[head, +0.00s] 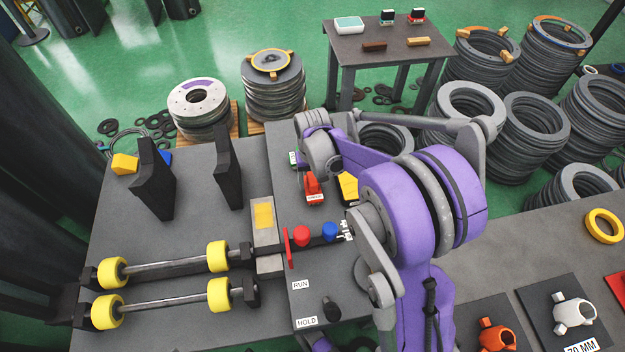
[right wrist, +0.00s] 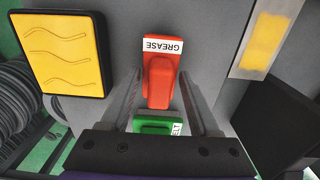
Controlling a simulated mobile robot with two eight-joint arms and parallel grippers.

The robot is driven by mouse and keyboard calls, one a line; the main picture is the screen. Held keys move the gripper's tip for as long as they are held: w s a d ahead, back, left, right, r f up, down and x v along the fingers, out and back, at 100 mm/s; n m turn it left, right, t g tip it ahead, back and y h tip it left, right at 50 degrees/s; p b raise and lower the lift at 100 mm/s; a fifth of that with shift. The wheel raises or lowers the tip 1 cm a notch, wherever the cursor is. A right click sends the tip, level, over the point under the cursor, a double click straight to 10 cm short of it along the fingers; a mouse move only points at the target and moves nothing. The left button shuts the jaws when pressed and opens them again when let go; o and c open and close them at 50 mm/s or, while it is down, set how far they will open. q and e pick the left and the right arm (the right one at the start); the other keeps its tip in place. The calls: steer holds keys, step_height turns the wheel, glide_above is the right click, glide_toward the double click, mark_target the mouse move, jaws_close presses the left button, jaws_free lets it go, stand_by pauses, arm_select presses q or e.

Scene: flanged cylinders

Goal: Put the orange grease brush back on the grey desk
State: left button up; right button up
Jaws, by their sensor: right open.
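The orange-red grease brush (head: 313,189), labelled GREASE, is on the grey surface (head: 345,282) right of the block with a yellow patch. It also shows in the right wrist view (right wrist: 160,80), between the fingers of my right gripper (right wrist: 160,98). That gripper is open; a gap shows on both sides of the brush. I cannot tell how far the fingertips are above the surface. In the head view my purple right arm hides most of the gripper. My left gripper is not in view.
A green labelled item (right wrist: 157,125) is close beside the brush, near the gripper's base. A yellow pad (right wrist: 60,52) is on one side and the yellow-patched block (head: 264,240) on the other. Red (head: 302,236) and blue (head: 329,230) knobs are nearer the front.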

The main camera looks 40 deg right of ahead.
mark_target(313, 179)
steer(key=shift+r, duration=0.3)
step_height(313, 179, up, 12)
steer(key=p, duration=0.3)
steer(key=shift+s+f, duration=0.1)
steer(key=shift+f, duration=0.05)
stand_by(0.3)
